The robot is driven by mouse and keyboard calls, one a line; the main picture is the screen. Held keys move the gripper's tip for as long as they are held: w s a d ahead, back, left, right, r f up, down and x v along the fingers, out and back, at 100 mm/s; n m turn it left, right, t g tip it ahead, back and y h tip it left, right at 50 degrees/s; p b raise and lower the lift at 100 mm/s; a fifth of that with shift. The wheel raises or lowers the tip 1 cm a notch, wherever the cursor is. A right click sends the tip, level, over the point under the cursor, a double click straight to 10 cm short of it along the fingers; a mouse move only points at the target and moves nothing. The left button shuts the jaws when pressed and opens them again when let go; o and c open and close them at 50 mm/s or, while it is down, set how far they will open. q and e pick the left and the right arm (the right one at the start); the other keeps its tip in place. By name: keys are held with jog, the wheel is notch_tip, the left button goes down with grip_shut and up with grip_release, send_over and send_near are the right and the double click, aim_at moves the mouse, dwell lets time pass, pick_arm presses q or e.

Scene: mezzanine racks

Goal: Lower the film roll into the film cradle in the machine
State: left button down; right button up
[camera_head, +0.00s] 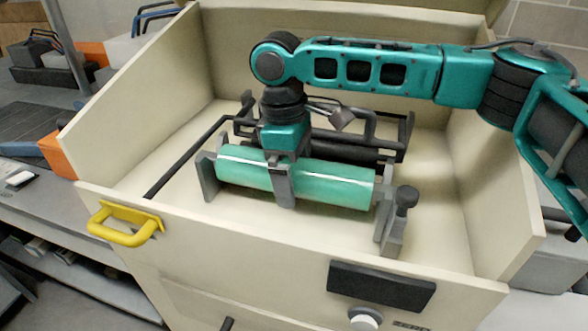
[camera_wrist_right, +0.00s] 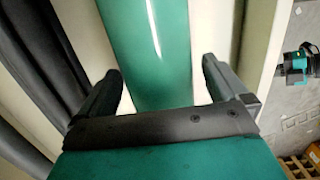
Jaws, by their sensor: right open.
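The film roll (camera_head: 335,185) is a glossy green cylinder lying level inside the cream machine. It lies between the grey end brackets of the film cradle (camera_head: 392,225), seemingly resting in them; the exact contact at its ends is hard to see. My right gripper (camera_head: 281,180) points down over the roll's middle with its fingers on either side. In the right wrist view the roll (camera_wrist_right: 150,40) runs between the open fingers (camera_wrist_right: 162,82), with a gap visible on each side. My left gripper is not in view.
The machine's cream side walls (camera_head: 500,190) and front wall (camera_head: 250,230) enclose the cradle. Dark bars and rollers (camera_head: 350,148) lie behind the roll. A black knob (camera_head: 407,196) stands at the right bracket. A yellow handle (camera_head: 125,225) sits on the front left.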

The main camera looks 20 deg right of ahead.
notch_tip(320, 180, up, 13)
jog(key=a, duration=0.1)
jog(key=shift+w+a, duration=0.15)
jog(key=shift+w, duration=0.3)
